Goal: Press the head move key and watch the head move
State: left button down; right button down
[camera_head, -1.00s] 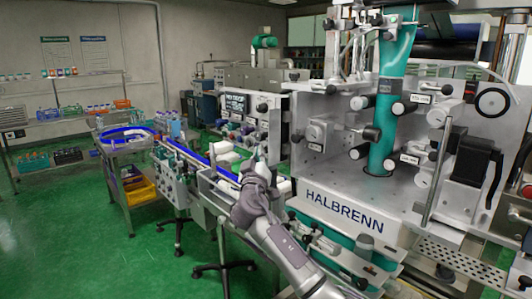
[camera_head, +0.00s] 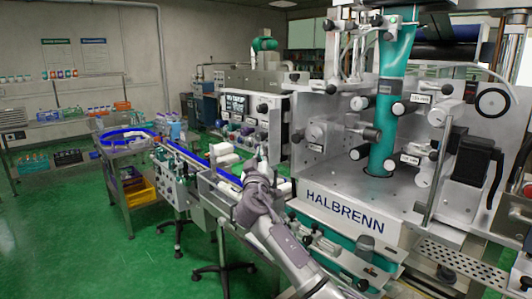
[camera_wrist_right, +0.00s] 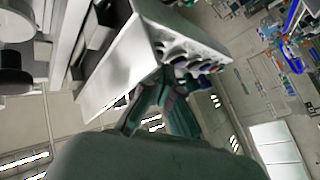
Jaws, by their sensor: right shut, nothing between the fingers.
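The control panel (camera_head: 264,104) of the machine stands left of the big white machine body, with a dark display (camera_head: 236,103) and a row of coloured knobs or keys (camera_head: 238,131) below it. I cannot tell which one is the head move key. My right gripper (camera_head: 262,158) is shut and empty, in front of and below the panel's right part in the head view. In the right wrist view the shut fingers (camera_wrist_right: 165,105) point toward a pale panel box with coloured knobs (camera_wrist_right: 192,62); contact is unclear. My left gripper is not in view.
The white HALBRENN machine (camera_head: 345,208) with a teal tube (camera_head: 390,100) stands to the right of my arm. A blue-edged conveyor (camera_head: 190,157) runs left to a round feeder table (camera_head: 128,138). Green floor (camera_head: 70,240) is open at the left.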

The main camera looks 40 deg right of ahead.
dwell(0.3)
jog(key=shift+a+b, duration=0.3)
jog(key=shift+a, duration=0.5)
jog(key=shift+s, duration=0.1)
jog(key=a+b, duration=0.1)
jog(key=a, duration=0.4)
jog(key=shift+s, duration=0.15)
dwell(0.6)
